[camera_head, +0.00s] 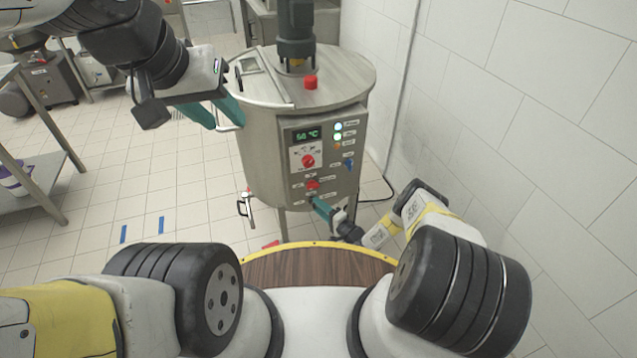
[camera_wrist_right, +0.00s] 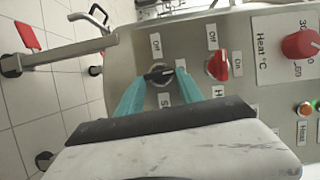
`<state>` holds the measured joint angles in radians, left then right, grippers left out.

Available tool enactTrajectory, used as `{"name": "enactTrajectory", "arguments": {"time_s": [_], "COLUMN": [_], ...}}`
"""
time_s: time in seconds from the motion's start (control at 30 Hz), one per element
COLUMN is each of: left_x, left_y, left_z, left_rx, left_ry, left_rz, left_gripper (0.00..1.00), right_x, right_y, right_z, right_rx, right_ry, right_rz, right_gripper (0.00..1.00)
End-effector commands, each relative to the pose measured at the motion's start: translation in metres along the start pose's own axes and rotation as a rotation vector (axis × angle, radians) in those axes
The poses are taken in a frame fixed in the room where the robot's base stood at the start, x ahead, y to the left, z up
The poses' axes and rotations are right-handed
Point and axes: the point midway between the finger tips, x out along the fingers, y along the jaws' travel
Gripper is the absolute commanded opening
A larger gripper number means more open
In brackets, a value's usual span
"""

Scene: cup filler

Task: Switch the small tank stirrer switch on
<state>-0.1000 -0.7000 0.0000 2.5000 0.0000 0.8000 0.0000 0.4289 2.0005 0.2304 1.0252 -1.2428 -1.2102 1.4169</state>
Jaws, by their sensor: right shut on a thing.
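The tank's control panel (camera_head: 325,165) faces me. In the right wrist view, a small black switch (camera_wrist_right: 160,75) sits on it, with an "Off" label above and a partly hidden label starting with "S" below. My right gripper (camera_wrist_right: 158,76) has its teal fingers closed around this switch. In the head view the right gripper (camera_head: 318,203) reaches the panel's lower part and hides the switch. The switch's lever looks roughly crosswise; its exact setting is unclear. My left gripper (camera_head: 228,127) hangs by the tank's left side, its teal fingers apart, near a side handle.
A red switch (camera_wrist_right: 218,65) is close beside the right fingers, and a red heat knob (camera_wrist_right: 300,44) is farther right. The steel tank (camera_head: 265,125) carries a motor (camera_head: 296,30) and a lid handle. A tap (camera_head: 245,205) sticks out low on the left. A tiled wall is at right.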

Motion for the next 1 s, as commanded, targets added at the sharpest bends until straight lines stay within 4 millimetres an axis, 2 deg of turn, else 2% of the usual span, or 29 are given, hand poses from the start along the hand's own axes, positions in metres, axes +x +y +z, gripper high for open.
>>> {"name": "enactTrajectory", "arguments": {"time_s": [0.3, 0.73, 0.77, 0.8, 0.87, 1.0], "left_x": [0.0, 0.0, 0.0, 0.0, 0.0, 0.0], "left_y": [0.0, 0.0, 0.0, 0.0, 0.0, 0.0], "left_z": [0.0, 0.0, 0.0, 0.0, 0.0, 0.0], "left_rx": [0.0, 0.0, 0.0, 0.0, 0.0, 0.0], "left_ry": [0.0, 0.0, 0.0, 0.0, 0.0, 0.0], "left_rz": [0.0, 0.0, 0.0, 0.0, 0.0, 0.0], "left_gripper": [0.36, 0.36, 0.36, 0.36, 0.36, 0.36], "right_x": [-0.0004, -0.0004, -0.0004, -0.0004, -0.0003, -0.0001], "right_y": [0.0018, 0.002, 0.002, 0.002, 0.0019, 0.0017], "right_z": [-0.0013, -0.0013, -0.0014, -0.0013, -0.0011, -0.0007], "right_rx": [0.07, 0.078, 0.078, 0.078, 0.078, 0.077], "right_ry": [0.003, 0.004, 0.004, 0.004, 0.003, 0.002], "right_rz": [-0.028, -0.03, -0.03, -0.03, -0.03, -0.03], "right_gripper": [0.03, 0.03, 0.49, 0.57, 0.65, 0.65]}}
